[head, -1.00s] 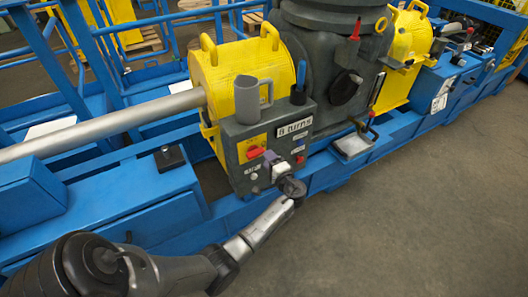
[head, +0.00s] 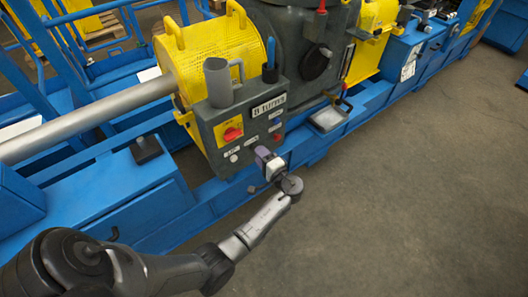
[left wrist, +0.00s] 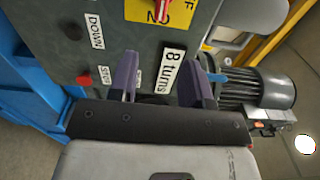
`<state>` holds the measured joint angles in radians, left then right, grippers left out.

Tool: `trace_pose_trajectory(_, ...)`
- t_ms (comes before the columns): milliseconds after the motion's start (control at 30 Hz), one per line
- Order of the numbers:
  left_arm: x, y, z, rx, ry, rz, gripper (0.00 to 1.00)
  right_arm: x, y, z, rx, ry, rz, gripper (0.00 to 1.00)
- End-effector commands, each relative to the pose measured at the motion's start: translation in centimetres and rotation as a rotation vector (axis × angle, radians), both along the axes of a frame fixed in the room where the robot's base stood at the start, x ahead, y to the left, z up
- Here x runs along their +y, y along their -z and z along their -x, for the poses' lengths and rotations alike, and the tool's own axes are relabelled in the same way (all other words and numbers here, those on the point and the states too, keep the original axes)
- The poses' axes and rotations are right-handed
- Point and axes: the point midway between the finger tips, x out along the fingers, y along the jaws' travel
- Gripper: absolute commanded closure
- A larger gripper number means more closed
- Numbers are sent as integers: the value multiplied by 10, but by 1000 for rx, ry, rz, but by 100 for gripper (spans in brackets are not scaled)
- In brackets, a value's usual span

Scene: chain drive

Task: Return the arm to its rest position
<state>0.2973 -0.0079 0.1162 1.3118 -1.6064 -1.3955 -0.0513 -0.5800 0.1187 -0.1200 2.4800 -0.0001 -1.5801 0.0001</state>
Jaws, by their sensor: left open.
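My left arm comes in from the lower left in the head view. Its gripper (head: 265,158) is beside the lower right of the grey control box (head: 217,132), in front of its face. In the left wrist view the two purple-grey fingers (left wrist: 163,85) stand apart with nothing between them. I cannot see my right gripper.
A yellow guard (head: 212,50) and blue frame (head: 130,205) lie behind and left. The floor (head: 430,190) at right is clear.

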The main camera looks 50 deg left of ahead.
Motion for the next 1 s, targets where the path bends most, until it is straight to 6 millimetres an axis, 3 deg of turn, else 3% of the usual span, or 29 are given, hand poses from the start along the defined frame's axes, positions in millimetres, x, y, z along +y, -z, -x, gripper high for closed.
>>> trace_pose_trajectory(367,1,1,2,-9,-13,8,55,1,0,0,0,3,-4,57)
trace_pose_trajectory(500,-1,18,5,-49,-36,145,55,1,0,0,1,2,-4,57)
trace_pose_trajectory(600,-7,17,3,-155,-45,327,55,1,0,0,0,1,-2,57)
trace_pose_trajectory(667,-17,9,-2,-241,-30,457,55,0,0,0,0,1,0,57)
trace_pose_trajectory(833,-61,-35,-19,-470,112,824,55,-1,-2,0,0,-4,5,57)
trace_pose_trajectory(933,-99,-61,-7,-535,240,1033,55,-2,-10,0,0,-5,7,57)
trace_pose_trajectory(1000,-129,-78,12,-543,339,1171,55,-2,-19,0,-1,-5,7,57)
